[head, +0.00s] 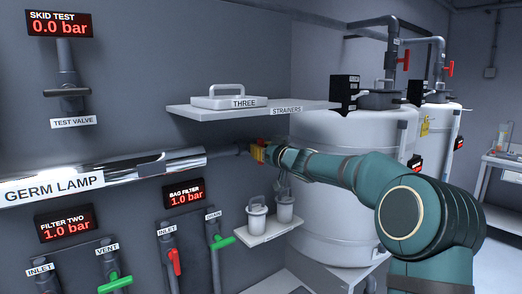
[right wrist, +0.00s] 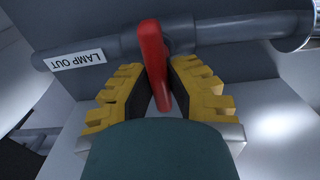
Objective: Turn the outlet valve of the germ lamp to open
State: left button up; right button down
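The germ lamp (head: 130,176) is a shiny horizontal tube on the wall at the left of the head view. A grey pipe (head: 228,151) runs from its right end to my right gripper (head: 259,152). In the right wrist view, the outlet valve's red handle (right wrist: 152,55) stands across the grey pipe (right wrist: 222,34), beside an upside-down "LAMP OUT" label (right wrist: 78,61). My left gripper is not in view.
A strainer shelf (head: 190,111) juts out above the gripper. A lower shelf (head: 268,232) with two lidded pots is below it. A large white tank (head: 335,215) stands close behind my right arm. Other valves with green and red handles line the lower left wall.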

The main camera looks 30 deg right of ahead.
jog(key=shift+r+n, duration=0.1)
jog(key=shift+n, duration=0.2)
jog(key=n+p, duration=0.1)
jog(key=n, duration=0.2)
jog(key=shift+a+n, duration=0.15)
jog(key=shift+n, duration=0.15)
jog(key=n, duration=0.4)
jog(key=shift+a+n, duration=0.15)
jog(key=shift+n, duration=0.15)
jog(key=n, duration=0.1)
jog(key=n+b, duration=0.1)
jog(key=n, duration=0.2)
jog(key=shift+a+f+b, duration=0.1)
jog(key=shift+f+b, duration=0.2)
jog(key=shift+b, duration=0.05)
jog(key=shift+f+n+b, duration=0.1)
jog(key=shift+n+b, duration=0.65)
jog(key=shift+n, duration=1.65)
jog(key=c, duration=0.9)
grip_release()
jog(key=shift+c, duration=0.2)
